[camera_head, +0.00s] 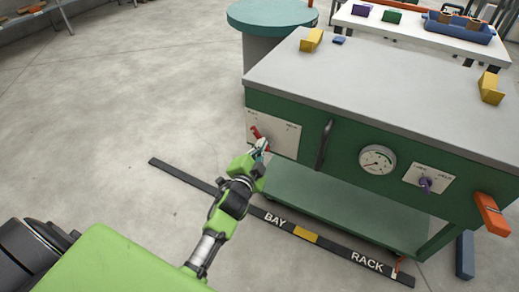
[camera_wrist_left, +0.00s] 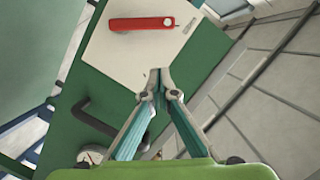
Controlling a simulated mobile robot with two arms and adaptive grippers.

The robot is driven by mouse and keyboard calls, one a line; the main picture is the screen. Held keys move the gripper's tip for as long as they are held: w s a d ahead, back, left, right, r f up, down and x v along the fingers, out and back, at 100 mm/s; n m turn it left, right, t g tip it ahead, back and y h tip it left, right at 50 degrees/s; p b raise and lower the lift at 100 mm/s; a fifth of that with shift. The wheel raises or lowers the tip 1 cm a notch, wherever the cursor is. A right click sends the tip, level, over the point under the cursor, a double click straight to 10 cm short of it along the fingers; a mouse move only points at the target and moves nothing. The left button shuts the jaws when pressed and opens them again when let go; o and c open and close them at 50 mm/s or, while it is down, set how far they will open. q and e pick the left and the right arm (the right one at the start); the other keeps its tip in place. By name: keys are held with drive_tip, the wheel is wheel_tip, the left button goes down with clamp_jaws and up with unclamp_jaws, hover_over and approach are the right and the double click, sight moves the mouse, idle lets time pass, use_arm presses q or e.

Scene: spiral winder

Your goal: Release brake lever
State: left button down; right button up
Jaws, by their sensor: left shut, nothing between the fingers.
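A red lever (camera_head: 256,132) sits on a white plate (camera_head: 286,140) on the left part of the green cabinet's front. Its lower part is partly hidden by my gripper in the head view. In the left wrist view the red lever (camera_wrist_left: 142,23) lies across the white plate (camera_wrist_left: 128,55). My left gripper (camera_head: 264,146) is shut and empty in front of the plate. Its fingertips (camera_wrist_left: 160,71) meet at the plate's edge in the left wrist view, apart from the lever in that picture. My right gripper is not in view.
The cabinet front also carries a black handle (camera_head: 325,143), a round gauge (camera_head: 377,159), a purple knob (camera_head: 426,184) and an orange handle (camera_head: 491,214). A round teal table (camera_head: 271,13) stands behind. The floor at left is clear.

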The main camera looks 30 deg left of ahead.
use_arm(q)
drive_tip(key=shift+v, duration=1.65)
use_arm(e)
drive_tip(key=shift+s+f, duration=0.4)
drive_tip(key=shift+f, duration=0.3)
use_arm(q)
drive_tip(key=shift+d, duration=0.1)
